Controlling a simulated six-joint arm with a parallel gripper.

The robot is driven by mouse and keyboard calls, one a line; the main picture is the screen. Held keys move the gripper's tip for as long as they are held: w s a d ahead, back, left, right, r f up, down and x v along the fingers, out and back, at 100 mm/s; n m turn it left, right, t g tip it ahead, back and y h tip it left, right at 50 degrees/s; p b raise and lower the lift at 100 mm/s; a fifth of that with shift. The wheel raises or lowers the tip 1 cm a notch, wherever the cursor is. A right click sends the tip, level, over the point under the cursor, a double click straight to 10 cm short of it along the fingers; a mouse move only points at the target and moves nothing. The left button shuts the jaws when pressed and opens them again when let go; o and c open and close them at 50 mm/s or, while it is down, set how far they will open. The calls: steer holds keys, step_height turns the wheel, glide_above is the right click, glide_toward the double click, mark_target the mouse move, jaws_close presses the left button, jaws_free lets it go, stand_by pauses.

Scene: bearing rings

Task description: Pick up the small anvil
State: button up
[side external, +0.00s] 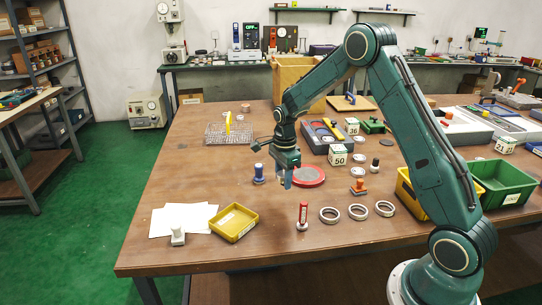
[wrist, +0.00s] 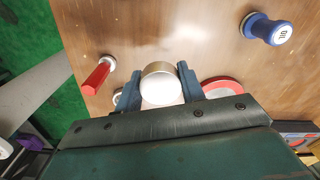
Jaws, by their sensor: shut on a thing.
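My gripper (side external: 286,184) is low over the middle of the wooden table, just left of a flat red disc (side external: 309,176). In the wrist view its two blue-grey fingers (wrist: 159,78) are shut on a short round piece (wrist: 158,88) with a white face and a brass-coloured side. The piece sits between the fingertips; its far side is hidden. In the side view it is too small and covered to make out. I see no classic anvil shape, so I cannot tell by shape whether this piece is the small anvil.
A blue-handled tool (side external: 258,174) stands left of my gripper, a red-handled one (side external: 302,216) in front. Several rings (side external: 358,212) lie front right. A yellow tray (side external: 234,222) and white paper (side external: 182,218) lie front left. A grey tray (side external: 322,146) is behind.

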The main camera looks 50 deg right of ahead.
mark_target(283, 174)
step_height(283, 174, up, 11)
stand_by(0.4)
steer(key=shift+d, duration=0.1)
stand_by(0.4)
